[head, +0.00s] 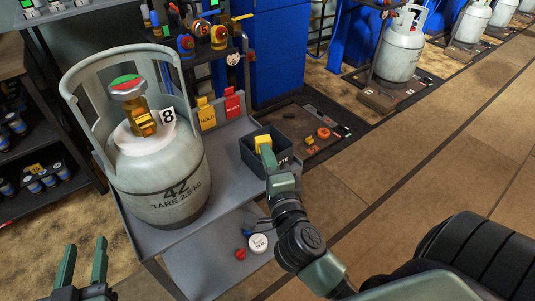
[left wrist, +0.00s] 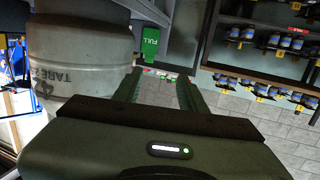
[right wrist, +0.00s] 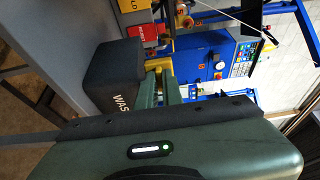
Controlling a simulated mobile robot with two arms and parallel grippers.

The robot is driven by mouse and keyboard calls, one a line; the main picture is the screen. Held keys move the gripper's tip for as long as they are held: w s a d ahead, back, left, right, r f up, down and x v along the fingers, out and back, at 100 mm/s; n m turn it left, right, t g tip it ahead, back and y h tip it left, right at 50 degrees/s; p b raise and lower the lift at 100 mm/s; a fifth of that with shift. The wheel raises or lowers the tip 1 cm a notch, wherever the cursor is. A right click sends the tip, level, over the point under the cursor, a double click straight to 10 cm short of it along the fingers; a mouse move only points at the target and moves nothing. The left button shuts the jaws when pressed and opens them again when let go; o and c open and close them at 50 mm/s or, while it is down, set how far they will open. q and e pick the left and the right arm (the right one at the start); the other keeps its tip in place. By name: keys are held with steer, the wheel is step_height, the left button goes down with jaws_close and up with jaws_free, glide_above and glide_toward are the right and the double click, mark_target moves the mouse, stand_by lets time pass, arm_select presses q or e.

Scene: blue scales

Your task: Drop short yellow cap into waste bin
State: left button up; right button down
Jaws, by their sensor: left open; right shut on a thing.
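The small dark waste bin (head: 249,156) stands at the right end of the grey bench, with its opening up. It also shows in the right wrist view (right wrist: 108,75), with part of its white lettering. My right gripper (head: 266,154) is shut on the short yellow cap (head: 261,142), which shows at the bin's opening. The cap is partly covered by the fingers in the right wrist view (right wrist: 157,64). I cannot tell whether it touches the bin. My left gripper (head: 83,262) is open and empty at the lower left, apart from the bench.
A large grey gas cylinder (head: 160,178) with a brass valve stands on the bench (head: 222,170), left of the bin. Yellow and red tags (head: 206,114) stand behind it. A lower shelf (head: 215,270) holds small caps. Floor is open at the right.

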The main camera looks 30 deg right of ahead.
steer(key=c, duration=1.6)
jaws_free()
steer(key=shift+o, duration=0.2)
steer(key=r+v, duration=0.1)
steer(key=v, duration=1.1)
steer(key=shift+r, duration=0.2)
